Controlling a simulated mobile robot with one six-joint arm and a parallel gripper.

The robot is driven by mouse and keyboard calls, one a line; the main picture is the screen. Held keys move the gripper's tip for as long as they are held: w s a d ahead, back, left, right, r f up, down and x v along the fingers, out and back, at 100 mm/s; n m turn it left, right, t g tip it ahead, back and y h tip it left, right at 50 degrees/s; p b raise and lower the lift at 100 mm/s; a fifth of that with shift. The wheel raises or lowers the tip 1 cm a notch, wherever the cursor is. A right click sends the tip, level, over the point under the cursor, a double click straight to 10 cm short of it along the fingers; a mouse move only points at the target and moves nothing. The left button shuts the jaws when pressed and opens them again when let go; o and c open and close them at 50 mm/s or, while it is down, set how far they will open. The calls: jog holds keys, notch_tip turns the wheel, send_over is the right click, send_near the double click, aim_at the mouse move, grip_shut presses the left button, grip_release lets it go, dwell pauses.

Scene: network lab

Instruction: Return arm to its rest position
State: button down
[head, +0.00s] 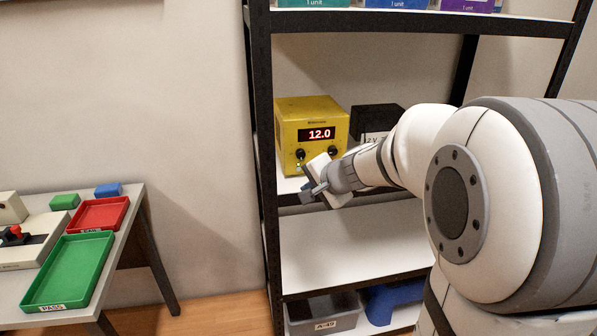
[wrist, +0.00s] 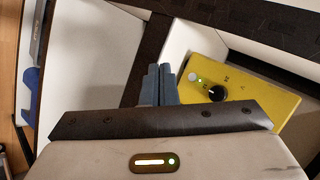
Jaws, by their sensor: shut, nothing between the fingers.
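My gripper (head: 314,191) is in front of the shelf unit, near the front edge of its middle shelf. In the wrist view its two grey fingers (wrist: 159,84) are together with nothing between them. The arm reaches in from the right of the head view. A yellow power supply (head: 311,122) with a red display reading 12.0 stands on the middle shelf, just behind the gripper. It also shows in the wrist view (wrist: 262,98), right of the fingers, with a knob and a lit green light. Whether the gripper touches it cannot be told.
A black box (head: 376,118) stands beside the power supply, partly hidden by my arm. The black shelf frame (head: 262,150) rises left of the gripper. A grey bin (head: 322,314) and a blue item (head: 396,300) sit low. Left is a table with green (head: 68,272) and red (head: 98,214) trays.

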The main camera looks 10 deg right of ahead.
jog(key=s+a+r+n+g+p, duration=0.35)
jog(key=s+n+p, duration=0.2)
jog(key=s, duration=0.55)
jog(key=s+d+r+n+g+h+p, duration=0.1)
jog(key=s+n+h+p, duration=0.1)
jog(key=s, duration=0.5)
jog(key=s+d+r+n+g+h+p, duration=0.1)
jog(key=s+d+n+g+p, duration=0.1)
jog(key=s, duration=0.5)
jog(key=shift+n+h, duration=0.4)
jog(key=shift+n, duration=0.35)
jog(key=shift+s, duration=0.1)
